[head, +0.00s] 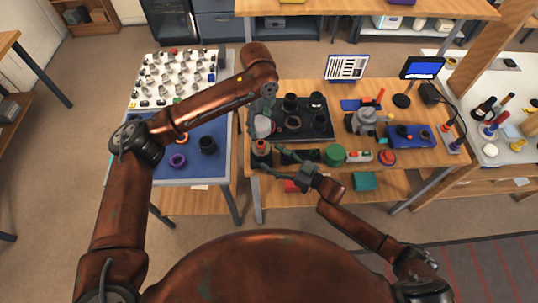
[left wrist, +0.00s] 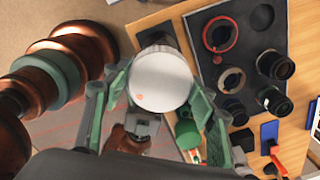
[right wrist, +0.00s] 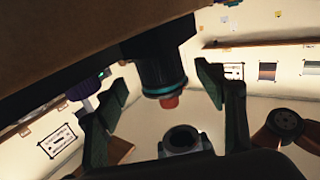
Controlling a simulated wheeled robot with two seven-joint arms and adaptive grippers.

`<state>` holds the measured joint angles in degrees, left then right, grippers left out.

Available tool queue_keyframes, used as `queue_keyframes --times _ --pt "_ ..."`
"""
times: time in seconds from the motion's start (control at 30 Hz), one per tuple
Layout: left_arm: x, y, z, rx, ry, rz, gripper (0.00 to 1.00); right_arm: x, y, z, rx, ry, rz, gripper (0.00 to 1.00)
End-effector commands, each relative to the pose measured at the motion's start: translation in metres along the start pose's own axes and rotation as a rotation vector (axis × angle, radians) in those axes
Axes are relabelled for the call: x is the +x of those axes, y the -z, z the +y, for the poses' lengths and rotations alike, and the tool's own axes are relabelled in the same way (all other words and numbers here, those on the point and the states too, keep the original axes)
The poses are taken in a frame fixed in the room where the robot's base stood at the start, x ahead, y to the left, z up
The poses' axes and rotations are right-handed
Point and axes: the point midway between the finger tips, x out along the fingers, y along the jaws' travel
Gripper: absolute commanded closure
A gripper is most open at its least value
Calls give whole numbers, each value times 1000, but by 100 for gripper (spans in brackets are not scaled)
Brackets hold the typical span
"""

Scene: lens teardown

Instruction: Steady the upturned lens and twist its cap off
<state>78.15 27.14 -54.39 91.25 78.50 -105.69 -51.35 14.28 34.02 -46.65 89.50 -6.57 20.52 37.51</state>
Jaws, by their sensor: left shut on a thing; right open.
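My left gripper (head: 262,112) is shut on a pale round-ended thing (head: 262,128), which I take for the lens, at the table's left front corner. In the left wrist view its white disc face (left wrist: 162,80) with a small red mark sits between the green fingers. My right gripper (head: 308,172) is open and empty, low in front of the table edge. In the right wrist view a dark barrel (right wrist: 160,62) with a teal ring and reddish end (right wrist: 169,101) shows beyond the open fingers, apart from them. I cannot tell whether this is the same lens.
A dark tray (head: 318,131) with several black lens parts lies right of the left gripper. A green cylinder (head: 335,155) stands near the front edge. A blue mat (head: 217,165) with dark and purple rings is on the left table.

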Motion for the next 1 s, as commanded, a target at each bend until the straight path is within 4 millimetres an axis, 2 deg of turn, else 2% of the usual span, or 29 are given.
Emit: queue_keyframes --times 0.43,1.0 --pt "-22 0 1 0 6 -4 70 -32 8 0 0 -1 -2 36" --pt "-22 0 1 0 6 -4 70 -34 7 0 0 0 -1 36"
